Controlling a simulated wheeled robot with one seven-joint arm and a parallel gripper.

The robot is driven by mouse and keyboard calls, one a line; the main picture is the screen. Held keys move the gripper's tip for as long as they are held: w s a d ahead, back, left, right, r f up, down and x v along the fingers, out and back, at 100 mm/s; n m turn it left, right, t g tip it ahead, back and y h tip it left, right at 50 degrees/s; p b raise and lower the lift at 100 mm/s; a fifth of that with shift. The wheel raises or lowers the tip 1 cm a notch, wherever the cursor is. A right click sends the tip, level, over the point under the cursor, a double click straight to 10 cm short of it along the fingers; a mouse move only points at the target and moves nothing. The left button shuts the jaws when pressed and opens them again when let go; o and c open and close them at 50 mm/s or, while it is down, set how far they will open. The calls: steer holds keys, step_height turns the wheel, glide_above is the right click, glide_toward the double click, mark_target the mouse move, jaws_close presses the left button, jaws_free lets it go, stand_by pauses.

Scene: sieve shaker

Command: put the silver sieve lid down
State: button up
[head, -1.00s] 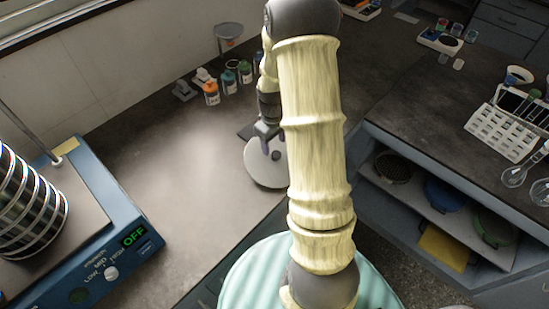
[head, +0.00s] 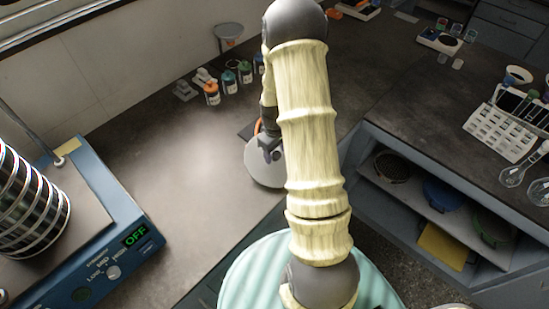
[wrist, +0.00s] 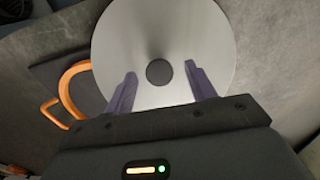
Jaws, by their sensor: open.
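The silver sieve lid (head: 259,163) is a round metal disc lying on the dark counter beside my arm in the head view. In the wrist view the lid (wrist: 180,30) fills the upper middle, with a dark round knob (wrist: 159,72) at its centre. My gripper (wrist: 160,75) is open, its two purple fingers on either side of the knob with gaps between. In the head view my gripper (head: 269,152) is over the lid, partly hidden by my arm.
An orange handle (wrist: 68,92) on a dark flat piece (wrist: 85,85) lies left of the lid. Small bottles (head: 229,82) stand behind. The blue sieve shaker (head: 100,225) with its sieve stack (head: 25,205) is at left. The counter between is clear.

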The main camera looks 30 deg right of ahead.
mark_target(276, 154)
jaws_close()
steer(key=shift+r, duration=0.15)
step_height(276, 154, up, 10)
steer(key=shift+b, duration=0.45)
stand_by(0.4)
